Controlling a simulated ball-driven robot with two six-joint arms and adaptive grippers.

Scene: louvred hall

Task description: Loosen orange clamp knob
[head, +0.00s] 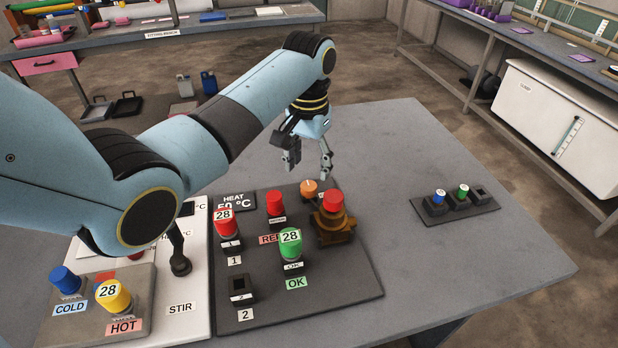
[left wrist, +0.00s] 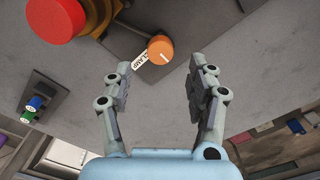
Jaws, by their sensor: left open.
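The orange clamp knob (head: 309,188) stands at the far edge of the dark control panel (head: 350,284), just behind a red mushroom button (head: 333,200). In the left wrist view the orange knob (left wrist: 160,49) shows a pale line on its face, with a white CLAMP label (left wrist: 141,65) beside it. My left gripper (head: 308,172) is above the panel's far edge, near the knob. In the left wrist view its two fingers (left wrist: 165,90) are apart with nothing between them, and the knob lies beyond the fingertips, not between them. My right gripper is not in view.
The panel also bears red buttons (head: 275,204), a green button (head: 290,244) and a black switch (head: 241,290). A small box with blue and green buttons (head: 456,205) lies at the right. The grey table (head: 400,160) is clear between them.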

